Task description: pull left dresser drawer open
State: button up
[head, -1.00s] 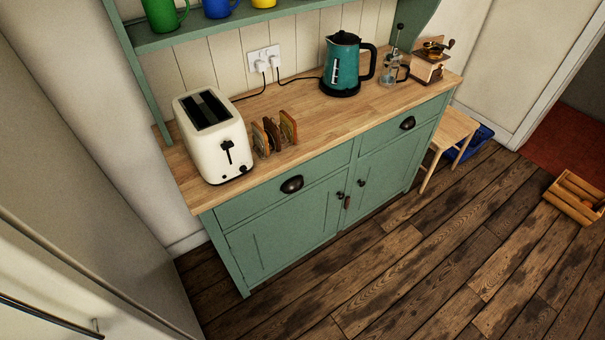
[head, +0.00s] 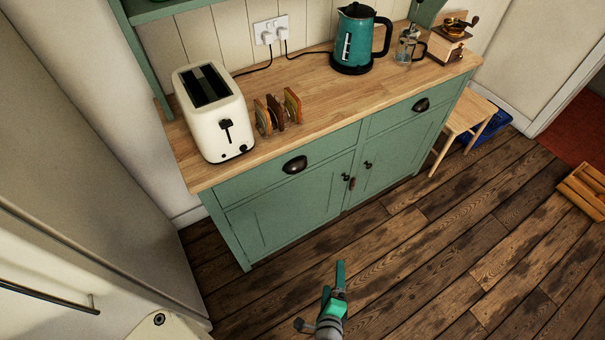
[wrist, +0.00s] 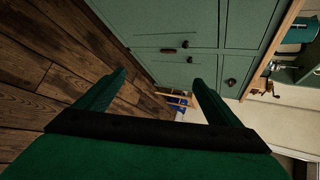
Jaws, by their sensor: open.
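The green dresser has a left drawer (head: 270,172) with a dark cup handle (head: 294,165). The drawer is shut, flush with the dresser front. My gripper (head: 340,275) is in the lower middle of the head view, in front of the dresser and apart from it. In the wrist view my gripper (wrist: 158,85) is open, its two green fingers spread with nothing between them. The wrist view shows the dresser front (wrist: 190,70) turned on its side, with cupboard knobs and a right drawer handle (wrist: 231,82). The left drawer's handle is not clearly seen there.
A toaster (head: 213,112), toast rack (head: 277,112), kettle (head: 355,42) and coffee grinder (head: 453,40) stand on the wooden worktop (head: 320,95). A stool (head: 463,122) and a wooden crate (head: 585,190) stand at the right. The floor before the dresser is clear.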

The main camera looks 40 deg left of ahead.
jog(key=w+a+m+y, duration=0.3)
jog(key=w+a, duration=0.3)
jog(key=m+g+y, duration=0.4)
jog(key=y, duration=0.4)
send_near(300, 170)
jog(key=x, duration=0.8)
jog(key=shift+a, duration=0.15)
